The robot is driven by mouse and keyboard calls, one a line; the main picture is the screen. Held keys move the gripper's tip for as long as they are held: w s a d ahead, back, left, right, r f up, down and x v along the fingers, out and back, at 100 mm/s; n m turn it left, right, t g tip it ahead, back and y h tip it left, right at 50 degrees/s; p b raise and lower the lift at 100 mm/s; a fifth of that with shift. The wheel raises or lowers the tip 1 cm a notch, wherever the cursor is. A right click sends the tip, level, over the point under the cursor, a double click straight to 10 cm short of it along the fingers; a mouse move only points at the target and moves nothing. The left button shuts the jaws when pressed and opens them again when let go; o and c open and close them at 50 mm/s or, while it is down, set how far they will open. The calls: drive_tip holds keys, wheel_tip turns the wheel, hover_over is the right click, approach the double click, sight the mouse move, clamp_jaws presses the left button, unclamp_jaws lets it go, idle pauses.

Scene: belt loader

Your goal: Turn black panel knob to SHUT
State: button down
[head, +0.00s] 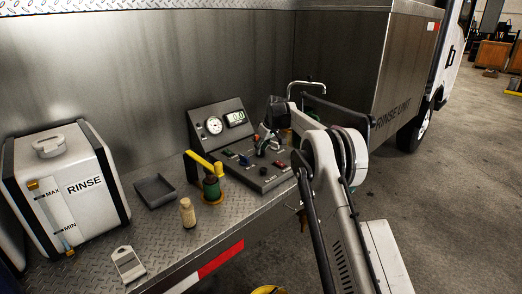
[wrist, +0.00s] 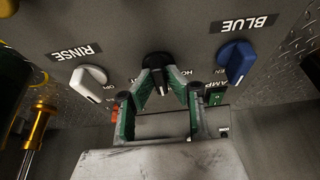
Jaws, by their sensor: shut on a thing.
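The black panel knob (wrist: 158,72) sits between the white and blue knobs in the wrist view. My gripper (wrist: 160,88) has its green-padded fingers converged on both sides of this knob, shut on it. The knob's long grip runs nearly straight down the picture, towards my palm. The lettering beside it is partly hidden by the fingers, and the word SHUT cannot be read clearly. In the head view my gripper (head: 268,140) is at the control panel (head: 263,182), and it covers much of the knob area.
A white knob (wrist: 90,82) under a RINSE label and a blue knob (wrist: 235,62) under a BLUE label flank the black one. A green switch (wrist: 215,98) is close to the right finger.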

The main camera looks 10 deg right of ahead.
drive_tip(key=c, duration=1.7)
unclamp_jaws()
drive_tip(key=shift+c, duration=0.2)
drive_tip(key=v, duration=1.2)
drive_tip(key=shift+a+r, duration=0.1)
